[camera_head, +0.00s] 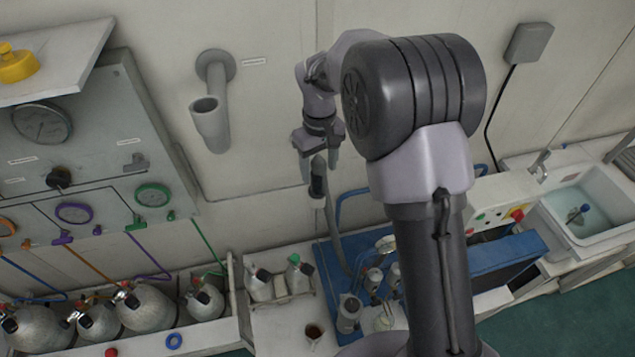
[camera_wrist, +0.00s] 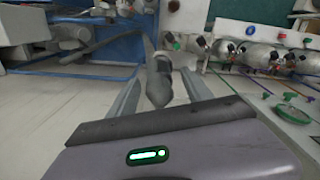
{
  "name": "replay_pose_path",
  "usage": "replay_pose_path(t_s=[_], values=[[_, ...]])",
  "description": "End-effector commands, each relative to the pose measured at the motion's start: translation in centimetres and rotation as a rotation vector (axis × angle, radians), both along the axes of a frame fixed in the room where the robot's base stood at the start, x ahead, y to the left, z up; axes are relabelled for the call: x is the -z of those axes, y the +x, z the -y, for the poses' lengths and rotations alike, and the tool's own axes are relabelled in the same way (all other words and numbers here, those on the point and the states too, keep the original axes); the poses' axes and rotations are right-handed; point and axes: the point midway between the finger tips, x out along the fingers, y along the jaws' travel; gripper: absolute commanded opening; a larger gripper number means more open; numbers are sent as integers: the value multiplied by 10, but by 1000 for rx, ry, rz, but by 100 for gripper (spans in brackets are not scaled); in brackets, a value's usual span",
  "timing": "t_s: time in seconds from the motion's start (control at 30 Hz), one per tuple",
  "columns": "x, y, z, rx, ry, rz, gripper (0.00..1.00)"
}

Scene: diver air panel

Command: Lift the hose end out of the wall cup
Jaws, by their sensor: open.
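The dark grey hose end (camera_head: 318,182) points upward near the wall, right of centre-left in the head view. A pale cup-like holder (camera_head: 318,203) shows around its lower part; how deep it sits I cannot tell. The grey hose runs down from there. My gripper (camera_head: 317,155) is open just above, fingers pointing down, with the hose end's top between or close to them. In the wrist view the hose end (camera_wrist: 159,80) lies between the two open fingers, with a gap visible at the sides. Contact is not visible.
A grey wall pipe (camera_head: 211,118) with an open mouth stands out left of my gripper. A gauge panel (camera_head: 95,140) is further left, above several gas cylinders (camera_head: 147,306). A blue bench (camera_head: 335,262) with fittings lies below. A sink (camera_head: 590,208) is at right.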

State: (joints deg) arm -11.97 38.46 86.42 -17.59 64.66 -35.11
Motion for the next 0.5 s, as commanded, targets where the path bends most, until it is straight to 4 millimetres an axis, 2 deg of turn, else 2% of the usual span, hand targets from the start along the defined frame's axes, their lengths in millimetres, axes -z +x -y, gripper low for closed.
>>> replay_pose_path(t_s=[0.07,0.3,0.5], values=[[7,0,0,0,0,-1,58],[50,5,-2,1,0,-2,58],[57,6,-2,1,0,1,58]])
